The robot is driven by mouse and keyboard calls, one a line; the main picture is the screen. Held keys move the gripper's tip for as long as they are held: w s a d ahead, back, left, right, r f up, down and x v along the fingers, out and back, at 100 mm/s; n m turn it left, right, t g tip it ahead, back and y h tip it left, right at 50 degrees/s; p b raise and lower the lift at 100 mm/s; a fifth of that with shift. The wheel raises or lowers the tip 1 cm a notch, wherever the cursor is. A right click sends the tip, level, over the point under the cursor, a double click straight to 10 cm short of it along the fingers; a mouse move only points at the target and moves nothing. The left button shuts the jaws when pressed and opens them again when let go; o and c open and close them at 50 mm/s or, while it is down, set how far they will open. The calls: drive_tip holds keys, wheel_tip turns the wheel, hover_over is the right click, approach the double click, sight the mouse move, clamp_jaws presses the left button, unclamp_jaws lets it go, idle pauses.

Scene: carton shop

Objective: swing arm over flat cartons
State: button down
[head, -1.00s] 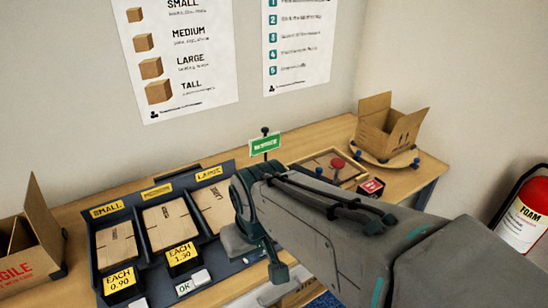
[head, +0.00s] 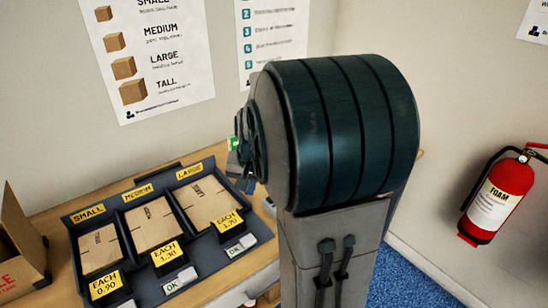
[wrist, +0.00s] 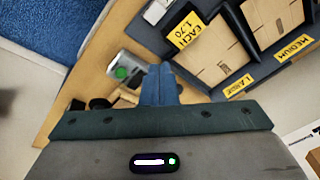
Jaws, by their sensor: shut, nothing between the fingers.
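Flat cartons lie in a dark three-part tray (head: 128,200) on the table, in the head view. The small carton (head: 100,248) is at left, the medium carton (head: 153,225) in the middle and the large carton (head: 203,201) at right. In the wrist view, the large carton (wrist: 207,48) and the medium carton (wrist: 272,20) show at upper right. My gripper (wrist: 161,72) is shut and empty, over the wooden table beside the large compartment in that view. In the head view my arm mostly hides the gripper. Its height above the table is hard to tell.
An open box (head: 18,245) stands at the table's left end. Yellow price cards (head: 168,256) line the tray's front. A silver cylinder with a green spot (wrist: 124,72) lies near my fingers in the wrist view. A red fire extinguisher (head: 497,200) hangs on the right wall. My arm hides the table's right side.

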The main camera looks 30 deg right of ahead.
drive_tip(key=w+d+f+m+h, duration=0.2)
drive_tip(key=w+d, duration=0.2)
drive_tip(key=d, duration=0.4)
drive_tip(key=w+d+f+m+h+p, duration=0.1)
drive_tip(key=w+d+f+m+h, duration=0.1)
drive_tip(key=d, duration=0.6)
drive_tip(key=w+f+m, duration=0.1)
drive_tip(key=w, duration=0.1)
drive_tip(key=shift+w+d+m+g, duration=0.3)
drive_tip(key=shift+d+g, duration=0.1)
drive_tip(key=p+x, duration=0.1)
drive_tip(key=x, duration=0.9)
drive_tip(key=shift+d+f+p, duration=0.1)
drive_tip(key=shift+p, duration=0.3)
drive_tip(key=shift+w+d+p, duration=0.3)
drive_tip(key=shift+w+d, duration=0.1)
drive_tip(key=shift+d, duration=0.45)
drive_tip(key=shift+w+d+p, duration=0.25)
drive_tip(key=shift+w+d, duration=0.15)
drive_tip(key=shift+d, duration=0.45)
drive_tip(key=shift+w, duration=0.1)
